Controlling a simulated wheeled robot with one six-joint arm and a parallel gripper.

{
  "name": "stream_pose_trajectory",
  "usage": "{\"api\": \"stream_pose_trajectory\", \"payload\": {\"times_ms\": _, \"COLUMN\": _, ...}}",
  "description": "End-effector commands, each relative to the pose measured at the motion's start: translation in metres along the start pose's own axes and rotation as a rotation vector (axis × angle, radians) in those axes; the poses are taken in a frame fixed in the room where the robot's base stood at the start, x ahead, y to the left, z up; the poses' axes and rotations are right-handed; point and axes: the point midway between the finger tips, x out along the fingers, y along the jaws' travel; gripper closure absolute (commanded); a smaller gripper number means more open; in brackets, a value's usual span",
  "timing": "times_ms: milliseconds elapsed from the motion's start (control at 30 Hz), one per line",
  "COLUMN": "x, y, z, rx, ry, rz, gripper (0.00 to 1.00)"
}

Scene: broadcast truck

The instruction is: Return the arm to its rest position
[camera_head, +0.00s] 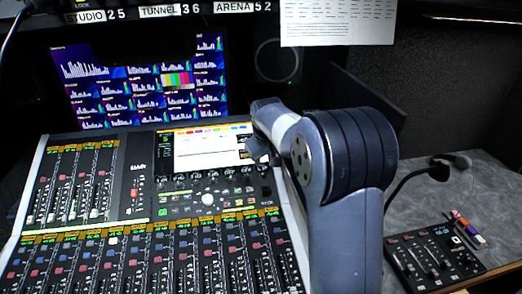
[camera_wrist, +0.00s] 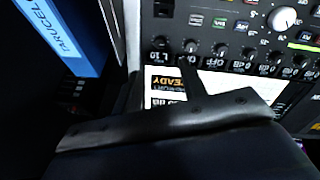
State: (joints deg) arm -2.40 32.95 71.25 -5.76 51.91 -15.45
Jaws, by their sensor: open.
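My arm rises over the right side of the mixing console (camera_head: 130,225) in the head view, bent at a large dark joint. Its far end reaches back toward the console's small lit screen (camera_head: 205,150). My gripper (camera_head: 258,150) is small there and partly hidden by the arm. In the wrist view my gripper (camera_wrist: 160,82) is open, with two dark fingers pointing up the picture and nothing seen between them but the console surface. Knobs and a white-and-orange label on the console show beyond and beside the fingers. I cannot tell the exact gap to the panel.
A monitor wall (camera_head: 140,80) stands behind the console, with a speaker (camera_head: 278,60) beside it. A paper sheet (camera_head: 337,20) hangs above the arm. A small control box (camera_head: 434,258) and a gooseneck microphone (camera_head: 438,170) are on the right desk. A blue binder (camera_wrist: 60,35) shows in the wrist view.

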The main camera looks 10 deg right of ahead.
Motion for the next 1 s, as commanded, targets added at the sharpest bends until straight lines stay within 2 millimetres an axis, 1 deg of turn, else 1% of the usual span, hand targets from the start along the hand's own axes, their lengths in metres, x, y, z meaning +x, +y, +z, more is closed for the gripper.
{"api": "stream_pose_trajectory", "payload": {"times_ms": 167, "x": 0.013, "y": 0.000, "z": 0.001, "rx": 0.000, "ry": -0.004, "rz": -0.001, "gripper": 0.60}}
{"api": "stream_pose_trajectory", "payload": {"times_ms": 500, "x": 0.073, "y": 0.000, "z": 0.001, "rx": 0.001, "ry": -0.004, "rz": -0.001, "gripper": 0.60}}
{"api": "stream_pose_trajectory", "payload": {"times_ms": 700, "x": 0.099, "y": 0.000, "z": 0.000, "rx": 0.001, "ry": -0.003, "rz": -0.001, "gripper": 0.60}}
{"api": "stream_pose_trajectory", "payload": {"times_ms": 833, "x": 0.109, "y": 0.000, "z": 0.000, "rx": 0.001, "ry": -0.002, "rz": 0.000, "gripper": 0.60}}
{"api": "stream_pose_trajectory", "payload": {"times_ms": 1000, "x": 0.108, "y": 0.000, "z": 0.000, "rx": 0.024, "ry": -0.002, "rz": 0.000, "gripper": 0.60}}
